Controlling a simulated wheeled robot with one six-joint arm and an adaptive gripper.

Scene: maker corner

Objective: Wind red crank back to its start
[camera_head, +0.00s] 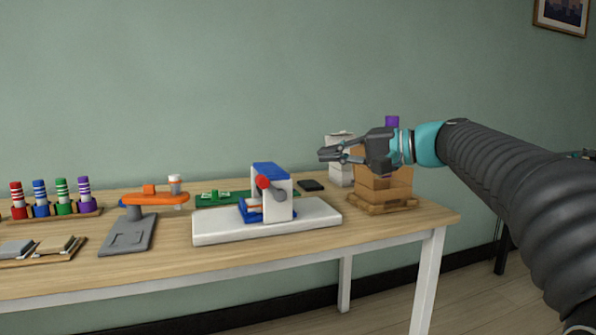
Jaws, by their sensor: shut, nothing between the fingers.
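The red crank (262,182) is on the front of a blue and white device (285,202), which stands on a white base slab (318,219). Its red knob sits at the upper left of a grey arm that slopes down to the right. My gripper (324,155) is shut and empty. It points left, above and to the right of the device, apart from the crank. The far side of the device is hidden.
Cardboard boxes on a small pallet (381,206) stand under my gripper at the table's right end. An orange and grey stand (148,196) and a rack of coloured spools (56,217) are left. A black flat object (311,185) lies behind the device.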

